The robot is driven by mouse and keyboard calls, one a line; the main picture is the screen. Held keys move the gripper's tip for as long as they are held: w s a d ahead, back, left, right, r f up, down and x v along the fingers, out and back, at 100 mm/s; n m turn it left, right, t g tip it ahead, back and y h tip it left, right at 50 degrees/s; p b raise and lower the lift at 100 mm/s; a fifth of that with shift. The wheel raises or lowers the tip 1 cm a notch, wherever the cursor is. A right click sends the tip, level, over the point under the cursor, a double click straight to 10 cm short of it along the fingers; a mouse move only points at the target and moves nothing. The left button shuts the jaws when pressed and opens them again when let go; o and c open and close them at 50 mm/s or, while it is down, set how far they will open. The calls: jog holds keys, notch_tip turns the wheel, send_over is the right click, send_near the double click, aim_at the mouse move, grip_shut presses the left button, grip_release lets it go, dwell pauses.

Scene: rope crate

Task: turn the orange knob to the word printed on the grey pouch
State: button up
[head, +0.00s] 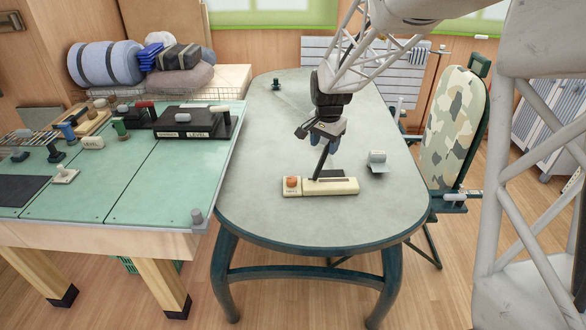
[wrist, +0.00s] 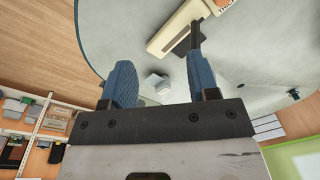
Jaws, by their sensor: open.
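The orange knob (head: 291,182) sits at the left end of a cream box (head: 345,187) on the grey-green table. In the wrist view only part of the knob (wrist: 222,3) shows at the top edge, beside a partly cut-off printed label. A dark lever (head: 322,160) rises from the box. My gripper (head: 325,139) is open above the box, right of and higher than the knob, with the lever close to one finger; I cannot tell if they touch. A small grey object (head: 377,157), perhaps the pouch, lies right of the box. I can read no word on it.
A green-topped table (head: 120,180) at the left holds a black box (head: 185,122) and several small items. A small dark item (head: 276,84) stands at the far end of the grey-green table (head: 260,130). A camouflage-patterned board (head: 455,125) stands at the right. The table's front is clear.

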jog(key=w+a+f+m, duration=0.2)
jog(key=w+a+f, duration=0.3)
jog(key=w+f, duration=0.3)
jog(key=m, duration=0.1)
send_over(292, 178)
jog(key=shift+g, duration=0.4)
notch_tip(292, 178, down, 12)
jog(key=shift+r, duration=0.25)
jog(key=shift+s+f, duration=0.1)
jog(key=shift+f, duration=3.8)
jog(key=c, duration=0.6)
